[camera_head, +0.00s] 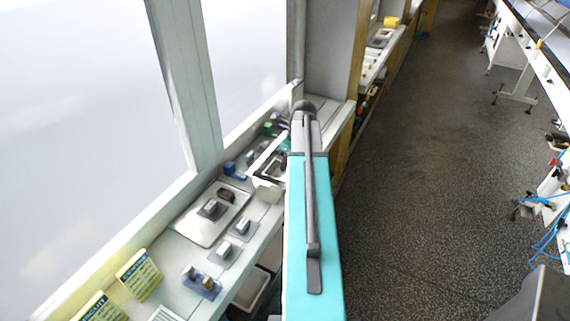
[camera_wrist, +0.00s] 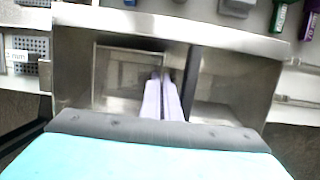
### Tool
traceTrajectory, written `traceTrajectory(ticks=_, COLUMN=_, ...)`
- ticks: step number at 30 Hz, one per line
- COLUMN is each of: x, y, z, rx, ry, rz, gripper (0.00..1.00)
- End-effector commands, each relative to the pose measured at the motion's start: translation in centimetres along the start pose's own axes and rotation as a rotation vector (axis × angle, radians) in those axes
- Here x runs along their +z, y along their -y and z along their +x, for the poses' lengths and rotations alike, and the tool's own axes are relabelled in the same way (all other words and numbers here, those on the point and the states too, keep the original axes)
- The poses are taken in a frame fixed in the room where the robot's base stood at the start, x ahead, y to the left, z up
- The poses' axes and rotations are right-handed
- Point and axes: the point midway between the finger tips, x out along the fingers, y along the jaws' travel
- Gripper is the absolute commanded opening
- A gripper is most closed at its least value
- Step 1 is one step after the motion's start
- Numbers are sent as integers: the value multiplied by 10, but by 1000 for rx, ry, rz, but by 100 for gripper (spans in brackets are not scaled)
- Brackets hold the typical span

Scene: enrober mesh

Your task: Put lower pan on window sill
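A shiny metal pan, which I take to be the lower pan, fills the middle of the wrist view (camera_wrist: 120,22). In the head view its pale metal side (camera_head: 268,190) shows just left of my turquoise arm, and the arm hides the rest. My gripper's two lavender fingers (camera_wrist: 163,85) lie close together over the pan, with only a narrow gap, and look shut on a thin part of it. A dark bar (camera_wrist: 192,70) crosses the pan beside them. The exact contact is hard to see. The pale window sill (camera_head: 185,245) runs along the windows.
On the sill ledge a metal tray (camera_head: 192,228) carries grey parts. Blue-grey blocks (camera_head: 200,285), yellow labelled cards (camera_head: 139,274) and small green items (camera_head: 272,125) also stand there. A window post (camera_head: 190,90) rises behind. The speckled floor (camera_head: 430,200) to the right is clear.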

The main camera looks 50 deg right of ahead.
Motion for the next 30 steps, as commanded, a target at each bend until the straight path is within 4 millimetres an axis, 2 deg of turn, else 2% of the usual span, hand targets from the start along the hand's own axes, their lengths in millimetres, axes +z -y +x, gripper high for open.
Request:
traceTrajectory(ticks=18, x=-2, y=0, z=8, rx=-2, ry=2, rz=-1, gripper=0)
traceTrajectory(ticks=22, x=-2, y=0, z=9, rx=-1, ry=0, rz=0, gripper=21)
traceTrajectory(ticks=30, x=-2, y=0, z=8, rx=-1, ry=0, rz=0, gripper=21)
